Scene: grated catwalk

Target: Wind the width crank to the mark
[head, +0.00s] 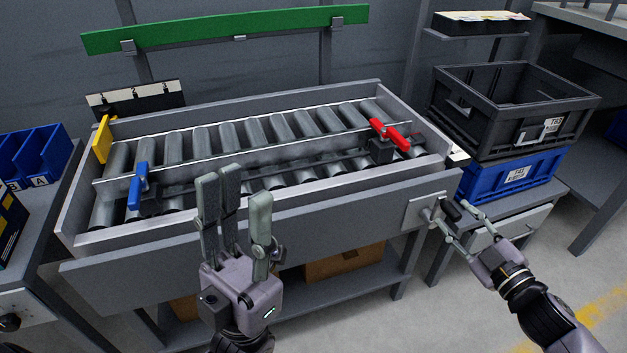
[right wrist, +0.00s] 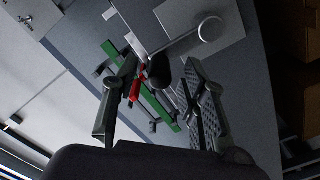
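The crank (head: 437,212) sits on a light plate at the right end of the conveyor's front panel. Its black knob (head: 451,210) sticks out toward my right gripper (head: 453,219). That gripper is open, with one finger on either side of the knob. The right wrist view also shows the black knob (right wrist: 160,70) between the two spread fingers (right wrist: 163,85); contact cannot be told. A guide rail (head: 240,153) crosses the rollers, with a blue clamp (head: 138,184) at left and a red clamp (head: 390,134) at right. My left gripper (head: 236,192) is open and empty, pointing up before the front panel. I cannot make out a mark.
A yellow plate (head: 102,139) stands at the conveyor's left end. A black crate (head: 510,115) sits on a blue crate (head: 512,176) on the right-hand table. Blue bins (head: 38,155) stand at far left. Cardboard boxes (head: 345,262) lie under the conveyor. Floor is clear at lower right.

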